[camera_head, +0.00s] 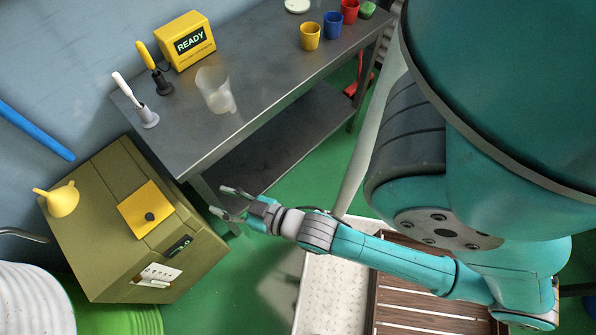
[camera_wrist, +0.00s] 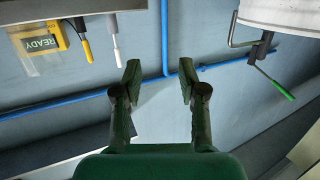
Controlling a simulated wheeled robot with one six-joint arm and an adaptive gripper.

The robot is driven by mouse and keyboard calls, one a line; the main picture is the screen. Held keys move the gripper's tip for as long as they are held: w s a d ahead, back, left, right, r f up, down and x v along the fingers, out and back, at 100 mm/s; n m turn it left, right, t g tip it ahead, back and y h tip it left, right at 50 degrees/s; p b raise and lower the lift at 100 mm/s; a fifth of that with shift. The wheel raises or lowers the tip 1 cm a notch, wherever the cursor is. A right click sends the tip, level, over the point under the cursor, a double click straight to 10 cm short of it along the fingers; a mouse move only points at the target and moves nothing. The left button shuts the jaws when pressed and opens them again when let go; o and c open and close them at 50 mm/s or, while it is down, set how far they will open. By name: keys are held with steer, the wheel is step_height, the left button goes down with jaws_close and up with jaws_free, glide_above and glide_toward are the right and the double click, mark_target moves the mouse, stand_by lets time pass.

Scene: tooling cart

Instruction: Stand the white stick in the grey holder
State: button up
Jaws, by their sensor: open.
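The white stick (camera_head: 122,87) has its lower end in the grey holder (camera_head: 148,118) at the near left corner of the metal table. It leans to the left in the head view. The white stick (camera_wrist: 115,36) also shows at the upper left of the wrist view. My gripper (camera_head: 228,202) is open and empty, off the table's near end and apart from both stick and holder. In the wrist view, my gripper's two fingers (camera_wrist: 159,72) stand apart with only the wall and a blue pipe behind them.
A yellow-handled tool in a dark holder (camera_head: 163,82), a clear jug (camera_head: 215,92) and a yellow READY box (camera_head: 186,41) stand near the stick on the metal table (camera_head: 262,75). Coloured cups are farther along. An olive cabinet (camera_head: 100,215) stands left of my gripper.

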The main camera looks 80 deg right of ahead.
steer(key=s+a+r+n+y, duration=0.1)
steer(key=s+a, duration=0.1)
steer(key=s, duration=0.7)
steer(key=s+a+r+n+g+y, duration=0.1)
steer(key=s+a+r, duration=0.1)
steer(key=s, duration=0.7)
steer(key=shift+a+r+y, duration=0.2)
steer(key=shift+a+y, duration=0.2)
steer(key=shift+a, duration=0.25)
